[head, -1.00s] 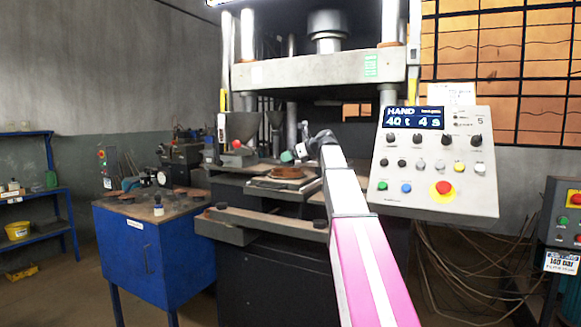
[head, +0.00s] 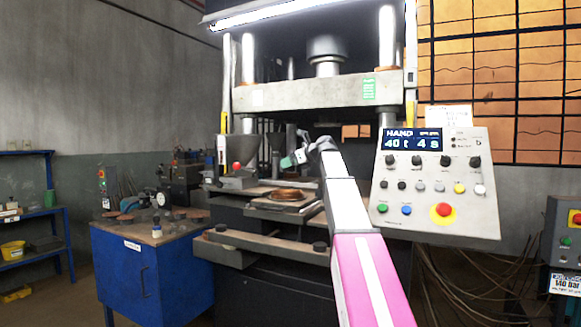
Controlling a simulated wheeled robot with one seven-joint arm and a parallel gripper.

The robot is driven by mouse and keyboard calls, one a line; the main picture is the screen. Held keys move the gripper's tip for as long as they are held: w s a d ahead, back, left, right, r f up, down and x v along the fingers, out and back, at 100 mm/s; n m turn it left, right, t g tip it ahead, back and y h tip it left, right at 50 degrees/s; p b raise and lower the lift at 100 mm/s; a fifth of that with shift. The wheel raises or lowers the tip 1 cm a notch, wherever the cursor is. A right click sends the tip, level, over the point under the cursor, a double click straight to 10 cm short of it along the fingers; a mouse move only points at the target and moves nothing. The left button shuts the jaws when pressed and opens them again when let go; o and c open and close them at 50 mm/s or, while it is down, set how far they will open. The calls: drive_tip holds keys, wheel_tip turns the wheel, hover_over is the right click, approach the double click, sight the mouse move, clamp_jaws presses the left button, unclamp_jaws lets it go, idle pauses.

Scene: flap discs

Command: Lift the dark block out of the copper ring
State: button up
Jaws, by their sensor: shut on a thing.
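The copper ring (head: 287,195) lies flat on the plate of the press, a brown round shape in the middle of the head view. My gripper (head: 289,161) is small in the picture, above the ring and clear of it, at the end of my arm. It is shut on the dark block, but the block is too small and dim there to make out its outline. No dark block can be made out standing in the ring.
The upper beam of the press (head: 320,88) is above my gripper. The control panel (head: 436,184) is at the right. A blue cabinet (head: 150,270) with discs and a small bottle (head: 156,228) stands at the left.

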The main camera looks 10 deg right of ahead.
drive_tip(key=shift+r, duration=3.05)
drive_tip(key=shift+d, duration=0.15)
